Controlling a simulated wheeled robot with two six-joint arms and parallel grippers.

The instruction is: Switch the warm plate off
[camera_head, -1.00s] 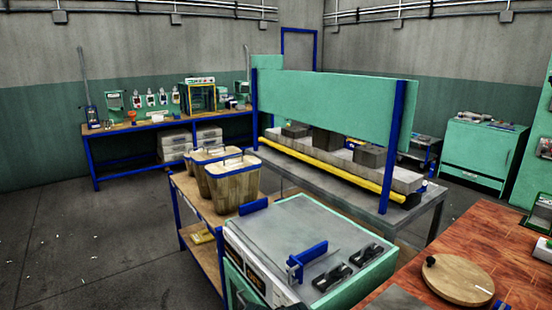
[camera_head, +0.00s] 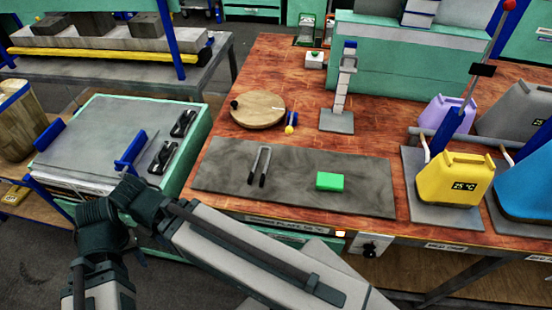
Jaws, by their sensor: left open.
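The warm plate (camera_head: 220,170) is a flat dark grey slab at the front of the wooden bench, with a label strip on the bench edge below it. A switch with a dark knob on a pale plate (camera_head: 369,249) sits on the bench front below the slab. A small yellowish light (camera_head: 340,234) glows to its upper left; I cannot read the knob's position. A green block (camera_head: 330,181) and a U-shaped, tong-like tool (camera_head: 260,165) lie on the slab. My arm crosses the lower left and bottom, in front of the bench edge. No gripper fingers show.
A round wooden board (camera_head: 258,109) and a small stand (camera_head: 338,118) are behind the slab. A yellow jug (camera_head: 455,180) marked 25 °C and a blue jug stand to the right. A green-sided press (camera_head: 100,140) is at left, near my arm.

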